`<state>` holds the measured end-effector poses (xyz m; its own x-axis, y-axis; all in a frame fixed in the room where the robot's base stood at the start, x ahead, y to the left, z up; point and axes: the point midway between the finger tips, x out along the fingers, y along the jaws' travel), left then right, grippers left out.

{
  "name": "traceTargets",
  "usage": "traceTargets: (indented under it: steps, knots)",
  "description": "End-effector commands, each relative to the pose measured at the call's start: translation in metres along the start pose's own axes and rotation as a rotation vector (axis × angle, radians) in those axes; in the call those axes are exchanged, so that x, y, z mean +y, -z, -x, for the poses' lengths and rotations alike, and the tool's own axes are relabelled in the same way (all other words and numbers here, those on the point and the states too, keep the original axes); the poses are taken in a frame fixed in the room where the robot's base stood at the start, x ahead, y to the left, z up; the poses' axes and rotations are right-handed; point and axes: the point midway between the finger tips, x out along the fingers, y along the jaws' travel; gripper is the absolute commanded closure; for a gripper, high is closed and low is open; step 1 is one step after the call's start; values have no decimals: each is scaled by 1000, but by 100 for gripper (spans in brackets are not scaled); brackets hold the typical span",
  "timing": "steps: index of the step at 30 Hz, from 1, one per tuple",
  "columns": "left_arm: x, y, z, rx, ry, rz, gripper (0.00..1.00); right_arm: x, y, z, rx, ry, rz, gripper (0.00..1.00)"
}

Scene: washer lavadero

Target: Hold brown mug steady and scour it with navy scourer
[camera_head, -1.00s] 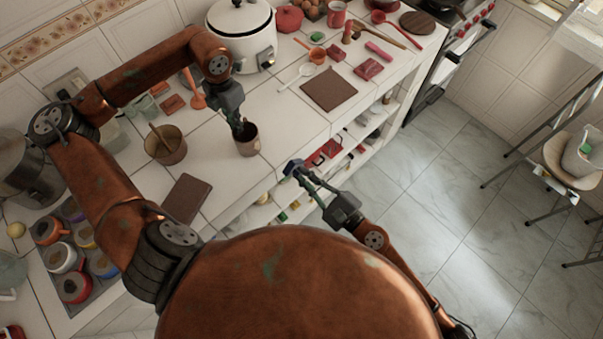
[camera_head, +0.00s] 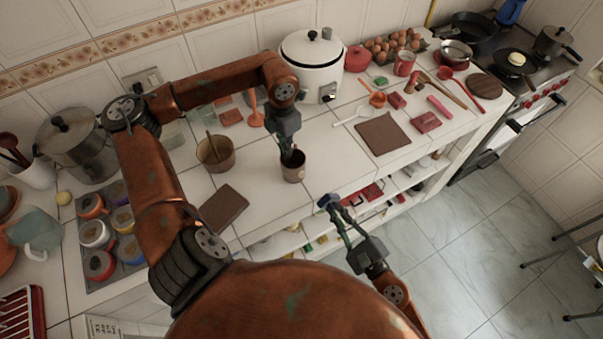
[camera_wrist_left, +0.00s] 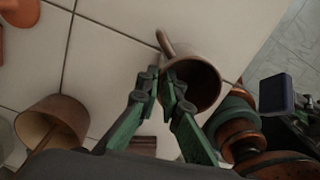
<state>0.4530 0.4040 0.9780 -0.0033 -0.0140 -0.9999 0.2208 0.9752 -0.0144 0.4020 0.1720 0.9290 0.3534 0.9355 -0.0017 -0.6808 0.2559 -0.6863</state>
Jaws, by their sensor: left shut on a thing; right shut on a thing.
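The brown mug (camera_head: 292,172) stands upright near the front edge of the white tiled counter. My left gripper (camera_head: 287,156) reaches down to it from above. In the left wrist view the fingers (camera_wrist_left: 161,88) are shut at the mug's rim, beside its handle; the exact contact is partly hidden. The mug (camera_wrist_left: 207,92) looks open and dark inside. My right gripper (camera_head: 334,207) is shut on the navy scourer (camera_head: 325,200), a small dark blue block. The scourer is in front and to the right of the mug, apart from it. It also shows in the left wrist view (camera_wrist_left: 276,94).
A brown pot with a spoon (camera_head: 215,155) stands left of the mug. A brown board (camera_head: 224,208) lies nearer the front edge, another (camera_head: 383,137) to the right. A white cooker (camera_head: 312,65) stands behind. Shelves with items (camera_head: 365,194) lie below the counter.

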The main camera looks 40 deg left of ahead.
Motion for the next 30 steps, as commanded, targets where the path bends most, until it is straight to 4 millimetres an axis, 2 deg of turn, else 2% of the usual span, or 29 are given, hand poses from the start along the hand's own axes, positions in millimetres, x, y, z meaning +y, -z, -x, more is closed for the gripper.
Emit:
traceTargets:
  steps: [15,30]
  knots:
    - [0,0,0,0,-1,0,100,9,-9,-34,-1,2,0,100]
    - [0,0,0,0,0,0,100,10,-10,-41,-1,2,-1,100]
